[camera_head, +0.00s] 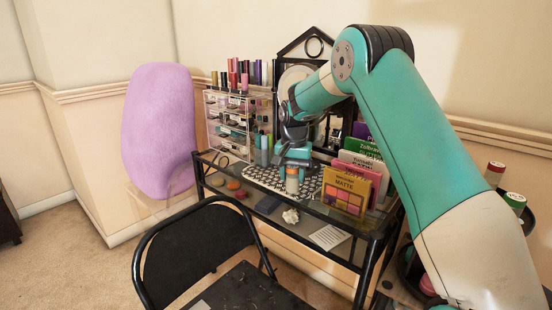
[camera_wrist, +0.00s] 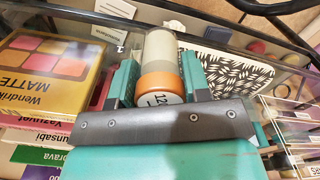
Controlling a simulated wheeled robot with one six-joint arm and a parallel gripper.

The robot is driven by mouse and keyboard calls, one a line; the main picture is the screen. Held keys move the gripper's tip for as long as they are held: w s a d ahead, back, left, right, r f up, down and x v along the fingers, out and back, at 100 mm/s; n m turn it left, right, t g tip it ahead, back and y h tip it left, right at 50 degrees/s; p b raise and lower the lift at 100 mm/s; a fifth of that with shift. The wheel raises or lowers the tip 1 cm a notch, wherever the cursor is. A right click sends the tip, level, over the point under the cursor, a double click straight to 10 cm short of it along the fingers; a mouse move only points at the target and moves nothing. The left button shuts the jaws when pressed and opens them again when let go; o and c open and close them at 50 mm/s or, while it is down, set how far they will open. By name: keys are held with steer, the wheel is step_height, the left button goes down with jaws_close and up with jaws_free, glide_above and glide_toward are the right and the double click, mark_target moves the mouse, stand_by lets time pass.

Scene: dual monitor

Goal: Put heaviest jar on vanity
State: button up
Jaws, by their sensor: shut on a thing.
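My gripper (camera_head: 293,168) is over the vanity (camera_head: 340,219), a glass-topped table with a black frame. It is shut on a pale jar (camera_head: 292,182) with an orange lid. In the wrist view my gripper (camera_wrist: 160,85) has one teal finger on each side of the jar (camera_wrist: 161,48), and its lid reads "12". The jar is over or on the black-and-white patterned mat (camera_head: 258,178); I cannot tell whether its base touches.
A yellow "MATTE" palette (camera_head: 343,191) and other palettes stand right of the jar. A clear drawer organizer (camera_head: 232,122) with cosmetics and a mirror (camera_head: 296,78) are behind. A black chair (camera_head: 195,245) stands in front. A purple rounded object (camera_head: 160,130) is at left.

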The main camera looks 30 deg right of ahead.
steer(key=w+d+r+m+p, duration=0.2)
steer(key=d+r+p, duration=0.15)
steer(key=r, duration=0.45)
steer(key=w+d+r+m+p, duration=0.1)
steer(key=d+r+m+p, duration=0.25)
steer(key=r, duration=0.45)
steer(key=shift+n, duration=0.25)
step_height(320, 180, down, 20)
steer(key=shift+w+d+f, duration=0.1)
steer(key=shift+w, duration=0.05)
steer(key=shift+b, duration=0.3)
steer(key=o, duration=1)
